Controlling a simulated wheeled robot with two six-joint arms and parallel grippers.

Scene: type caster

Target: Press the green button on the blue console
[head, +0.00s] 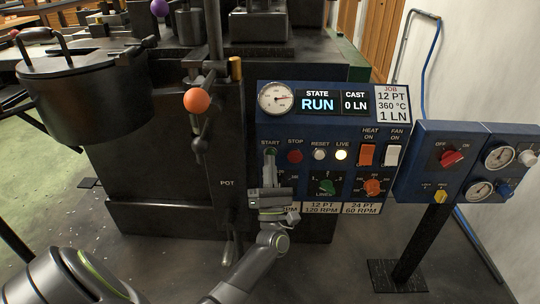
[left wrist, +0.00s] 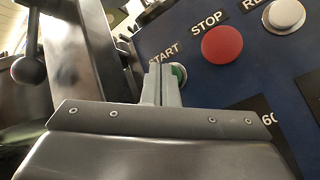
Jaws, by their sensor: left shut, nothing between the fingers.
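The blue console (head: 325,133) stands right of the dark machine; its display reads STATE RUN. The green button sits under the START label. In the left wrist view the green button (left wrist: 179,72) shows only in part, behind my fingers. My left gripper (head: 270,157) is shut and empty, with its fingertips at the START button. The left wrist view also shows the shut fingers (left wrist: 161,70) over the button's left side. I cannot tell whether they touch it or how far it is pressed. My right gripper is not in view.
The red STOP button (head: 295,156) is just right of START, then the white RESET button (head: 320,154) and the lit LIVE lamp (head: 341,155). A lever with an orange ball (head: 197,100) stands left of the console. A second blue panel (head: 428,163) is at right.

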